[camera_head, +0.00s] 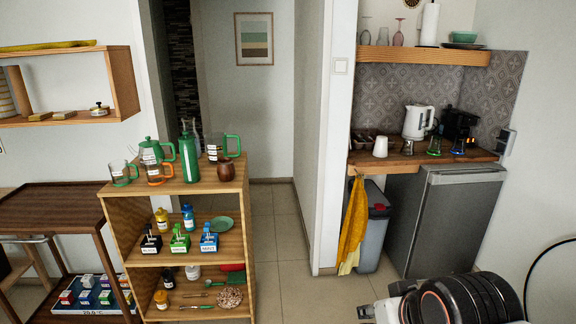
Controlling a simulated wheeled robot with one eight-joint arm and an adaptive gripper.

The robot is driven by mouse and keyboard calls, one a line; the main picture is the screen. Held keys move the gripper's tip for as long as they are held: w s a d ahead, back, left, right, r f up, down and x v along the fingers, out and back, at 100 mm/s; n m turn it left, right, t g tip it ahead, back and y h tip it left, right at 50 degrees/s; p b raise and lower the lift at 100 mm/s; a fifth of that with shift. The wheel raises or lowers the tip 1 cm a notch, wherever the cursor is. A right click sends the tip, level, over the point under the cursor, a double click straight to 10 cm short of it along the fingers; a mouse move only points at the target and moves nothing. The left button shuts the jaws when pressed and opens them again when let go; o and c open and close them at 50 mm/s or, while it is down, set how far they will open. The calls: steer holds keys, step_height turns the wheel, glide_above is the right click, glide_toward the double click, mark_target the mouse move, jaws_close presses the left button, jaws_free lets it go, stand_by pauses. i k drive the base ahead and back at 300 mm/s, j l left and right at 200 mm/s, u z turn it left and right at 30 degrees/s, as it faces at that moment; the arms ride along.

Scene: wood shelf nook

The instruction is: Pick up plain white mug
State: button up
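A plain white mug (381,146) stands on the wooden counter (404,166) in the kitchen nook at the right. It looks like an upside-down or tapered cup; its handle cannot be made out. It stands near the counter's left front part, left of a white kettle (418,121). Part of my arm, black with orange rings, shows at the bottom right, well in front of the counter and apart from the mug. My gripper's fingers are not in view.
Glass carafes (433,145) with coloured bases and a black machine (459,125) stand right of the mug. Below are a grey fridge (440,225), a bin (374,235) and a yellow towel (353,222). A crowded wooden shelf (176,195) stands left. Tiled floor between is clear.

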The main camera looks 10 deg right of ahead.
mark_target(380, 148)
steer(key=i, duration=2.05)
